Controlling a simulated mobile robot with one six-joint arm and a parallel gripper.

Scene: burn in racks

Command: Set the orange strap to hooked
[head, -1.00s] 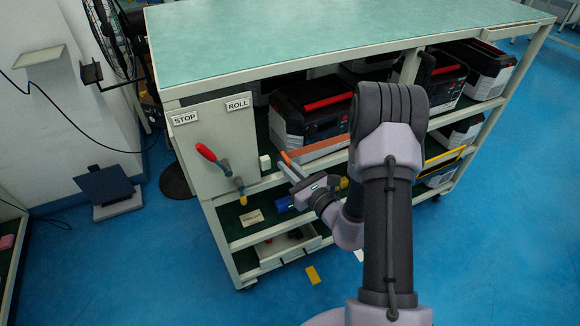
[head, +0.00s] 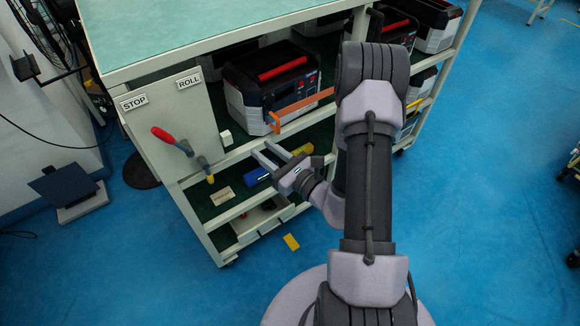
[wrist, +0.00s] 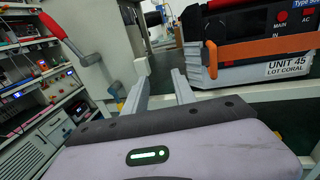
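The orange strap (head: 305,107) slants across the front of a dark unit with a red handle (head: 283,68) on the upper shelf. In the wrist view the strap (wrist: 262,48) runs in front of the unit marked UNIT 45, LOT CORAL, and its bent left end hangs free of my fingers. I cannot tell whether that end is on a catch. A small white block (head: 225,138) sits at the shelf edge left of the strap; it also shows in the wrist view (wrist: 142,67). My gripper (head: 268,151) is open and empty, below and left of the strap.
A red-handled lever (head: 172,141) stands out from the panel labelled STOP (head: 134,102) and ROLL, left of my gripper. A yellow strap (head: 415,104) is farther right. A blue item (head: 257,177) lies on the lower shelf.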

